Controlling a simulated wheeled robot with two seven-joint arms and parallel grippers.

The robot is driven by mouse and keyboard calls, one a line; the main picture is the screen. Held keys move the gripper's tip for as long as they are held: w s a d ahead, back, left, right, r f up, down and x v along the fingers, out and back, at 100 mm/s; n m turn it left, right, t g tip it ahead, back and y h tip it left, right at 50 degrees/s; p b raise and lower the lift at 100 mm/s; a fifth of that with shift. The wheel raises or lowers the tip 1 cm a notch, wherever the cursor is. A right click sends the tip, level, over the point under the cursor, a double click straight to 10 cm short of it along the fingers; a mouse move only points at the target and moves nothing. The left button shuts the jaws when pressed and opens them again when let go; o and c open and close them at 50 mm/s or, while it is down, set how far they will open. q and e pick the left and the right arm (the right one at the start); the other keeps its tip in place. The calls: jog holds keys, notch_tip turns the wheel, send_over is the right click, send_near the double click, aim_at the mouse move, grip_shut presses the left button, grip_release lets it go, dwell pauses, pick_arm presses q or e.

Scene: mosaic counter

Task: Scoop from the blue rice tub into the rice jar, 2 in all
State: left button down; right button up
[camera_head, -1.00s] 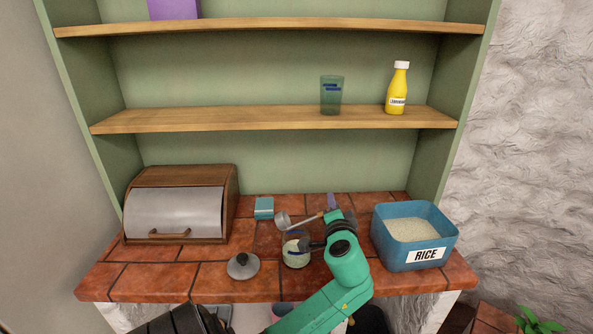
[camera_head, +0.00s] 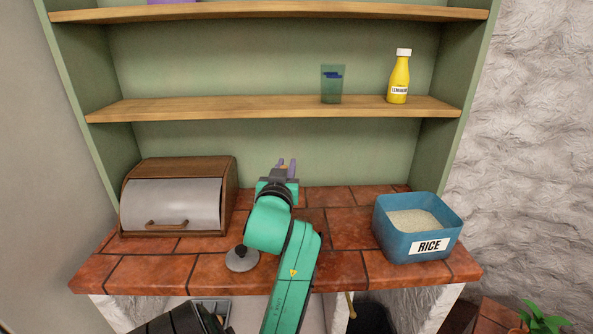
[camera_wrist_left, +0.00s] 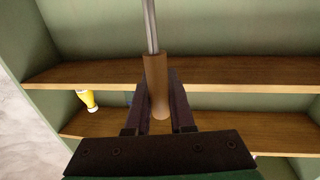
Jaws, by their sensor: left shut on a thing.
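The blue rice tub (camera_head: 405,243), labelled RICE and holding white rice (camera_head: 413,222), stands at the counter's right end. My left gripper (camera_head: 286,168) is raised over the back middle of the counter, fingers pointing up and away, left of the tub. In the left wrist view it is shut on the wooden handle of the scoop (camera_wrist_left: 157,85), whose metal shaft runs out of the top of the picture. The scoop's bowl is not visible, so its load cannot be told. The rice jar is hidden behind my left arm. My right gripper is not in view.
A grey lid (camera_head: 242,262) with a dark knob lies on the tiled counter (camera_head: 340,262), close to my arm. A bread box (camera_head: 176,200) stands at left. A glass (camera_head: 332,84) and yellow bottle (camera_head: 398,80) stand on the shelf (camera_head: 220,109) above. Tiles left of the tub are clear.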

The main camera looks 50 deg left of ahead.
pick_arm(q)
jog(key=w+d+r+m+t+h+p, duration=0.25)
jog(key=w+d+m+h, duration=0.35)
jog(key=w+d+h, duration=0.7)
jog(key=w+d+r+m+t+h+p, duration=0.3)
jog(key=w+d+m, duration=0.4)
jog(key=w, duration=1.2)
notch_tip(320, 180, down, 16)
jog(key=d+h+b, duration=0.1)
jog(key=b, duration=1)
jog(key=shift+s+d+r+n+g+b, duration=0.2)
jog(key=shift+n+g+b, duration=0.1)
jog(key=shift+n+g, duration=0.1)
jog(key=shift+r, duration=0.1)
